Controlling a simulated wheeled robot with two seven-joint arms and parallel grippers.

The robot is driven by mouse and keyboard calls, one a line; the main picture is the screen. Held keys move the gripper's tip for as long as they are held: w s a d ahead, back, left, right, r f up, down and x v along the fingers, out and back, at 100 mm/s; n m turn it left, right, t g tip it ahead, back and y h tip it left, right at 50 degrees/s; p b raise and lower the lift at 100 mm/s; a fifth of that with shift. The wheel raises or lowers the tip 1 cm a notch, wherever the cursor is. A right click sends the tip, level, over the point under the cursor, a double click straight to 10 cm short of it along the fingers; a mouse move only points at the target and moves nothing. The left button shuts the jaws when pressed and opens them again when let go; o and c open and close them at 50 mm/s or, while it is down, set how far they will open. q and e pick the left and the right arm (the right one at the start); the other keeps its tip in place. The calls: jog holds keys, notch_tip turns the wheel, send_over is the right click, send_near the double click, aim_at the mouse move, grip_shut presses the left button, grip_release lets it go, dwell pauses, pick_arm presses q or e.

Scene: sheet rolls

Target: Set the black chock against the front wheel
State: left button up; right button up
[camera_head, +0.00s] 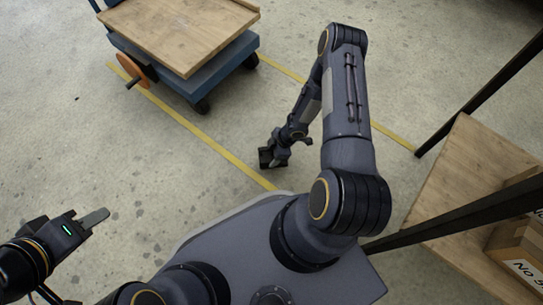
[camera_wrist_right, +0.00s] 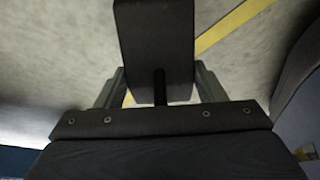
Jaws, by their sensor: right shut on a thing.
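The black chock (camera_head: 266,158) is held low near the floor in the head view. My right gripper (camera_head: 278,152) is shut on it. In the right wrist view the chock (camera_wrist_right: 155,40) stands out dark between the two grey fingers (camera_wrist_right: 158,88). A blue cart (camera_head: 227,62) with a wooden deck stands at the upper left of the head view. Its black wheel (camera_head: 201,106) at the near right corner is on the floor, up and left of the chock, with a clear gap between them.
An orange disc (camera_head: 129,69) sticks out at the cart's left side. Yellow floor lines (camera_head: 215,147) run past the cart. A wooden shelf (camera_head: 462,190) with black posts and a cardboard box (camera_head: 518,250) stands at the right. The floor between chock and cart is bare.

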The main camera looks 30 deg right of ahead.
aim_at(272, 156)
jog(key=shift+w+f, duration=0.45)
jog(key=shift+f, duration=0.1)
notch_tip(272, 156, down, 3)
jog(key=shift+f+b, duration=0.15)
jog(key=shift+b, duration=0.8)
jog(key=o, duration=1.2)
jog(key=p+v, duration=0.6)
jog(key=v, duration=0.6)
jog(key=shift+d, duration=0.1)
